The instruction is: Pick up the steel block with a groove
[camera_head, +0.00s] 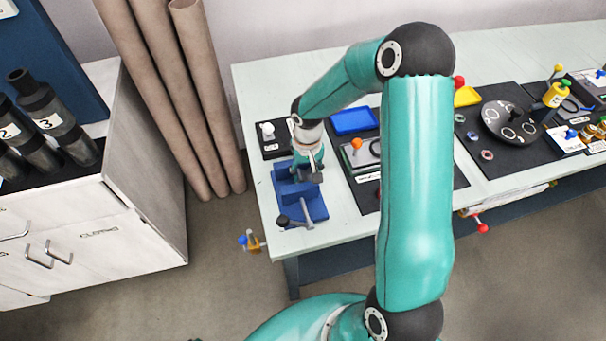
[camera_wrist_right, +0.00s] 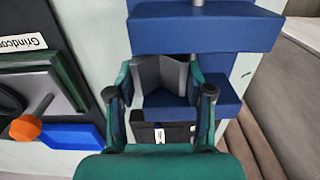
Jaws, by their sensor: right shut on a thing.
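The grey steel block with a V-shaped groove (camera_wrist_right: 160,72) sits between the jaws of the blue vise in the right wrist view. The vise (camera_head: 300,203) stands at the left end of the table in the head view. My right gripper (camera_head: 309,168) is down over the vise. In the right wrist view my right gripper (camera_wrist_right: 160,84) has one finger on each side of the block and is shut on it. My gripper hides the block in the head view. My left gripper is not in view.
A blue tray (camera_head: 354,120) and a device with an orange knob (camera_head: 357,144) stand right of the vise. The vise's handle (camera_head: 290,220) sticks out at its front. Brown rolls (camera_head: 180,100) lean on the wall left of the table.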

